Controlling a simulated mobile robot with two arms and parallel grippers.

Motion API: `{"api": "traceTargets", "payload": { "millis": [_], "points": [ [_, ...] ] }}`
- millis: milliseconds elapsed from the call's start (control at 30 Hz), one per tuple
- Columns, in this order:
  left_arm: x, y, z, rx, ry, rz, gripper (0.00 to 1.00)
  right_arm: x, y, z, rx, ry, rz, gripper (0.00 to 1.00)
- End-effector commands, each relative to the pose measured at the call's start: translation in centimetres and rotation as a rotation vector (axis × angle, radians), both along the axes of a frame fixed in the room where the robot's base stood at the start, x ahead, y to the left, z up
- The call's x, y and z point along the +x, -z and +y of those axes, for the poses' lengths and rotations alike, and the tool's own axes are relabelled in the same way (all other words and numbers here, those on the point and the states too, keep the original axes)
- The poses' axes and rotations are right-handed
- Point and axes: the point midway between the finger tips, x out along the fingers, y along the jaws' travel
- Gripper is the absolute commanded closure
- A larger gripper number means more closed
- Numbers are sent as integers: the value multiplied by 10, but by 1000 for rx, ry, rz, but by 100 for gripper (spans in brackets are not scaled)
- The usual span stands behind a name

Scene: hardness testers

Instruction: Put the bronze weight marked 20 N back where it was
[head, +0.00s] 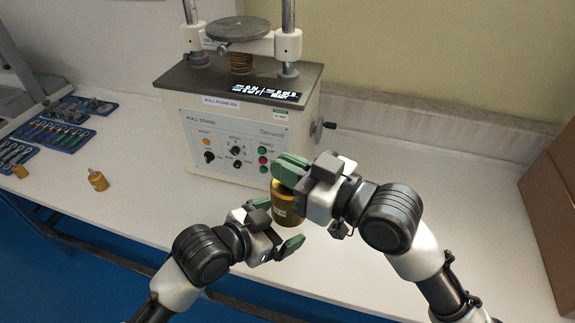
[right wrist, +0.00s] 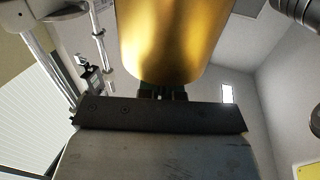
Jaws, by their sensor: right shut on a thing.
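A bronze weight (head: 287,207) with a pale label is in the grip of my right gripper (head: 285,172), in front of the test stand in the head view. The label's writing is too small to read. The weight also fills the top middle of the right wrist view (right wrist: 175,40). I cannot tell whether its base touches the bench. My left gripper (head: 282,228) is open and empty, just below and left of the weight. A smaller bronze weight (head: 97,181) with a hook on top stands at the left of the bench.
The pull stand (head: 235,130) with knobs, a display and a round plate stands at the back middle. Blue trays (head: 55,133) with small parts lie at the left. A brown box (head: 553,200) is at the right edge. The white bench (head: 440,180) is clear at the right.

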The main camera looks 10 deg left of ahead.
Motion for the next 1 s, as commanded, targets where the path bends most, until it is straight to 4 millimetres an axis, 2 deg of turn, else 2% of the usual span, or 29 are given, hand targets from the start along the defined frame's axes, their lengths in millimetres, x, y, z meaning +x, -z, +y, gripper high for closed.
{"api": "traceTargets", "payload": {
  "millis": [33,100,367,667,867,1000],
  "points": [
    [4,22,6,23,-18,35,5,-1,-6,0,13,-1,-11,100],
    [7,50,14,58,-34,73,5,-1,-6,0,13,-1,-11,100],
    [-1,152,45,182,-73,217,5,-1,-6,0,13,-1,-11,100],
    [-42,260,85,319,-87,383,5,-1,-6,0,13,-1,-11,100],
    [-65,334,111,330,-221,501,5,-1,-6,0,13,-1,-11,100],
    [-92,381,127,343,-297,579,5,-1,-6,0,13,-1,-11,100]
  ]
}}
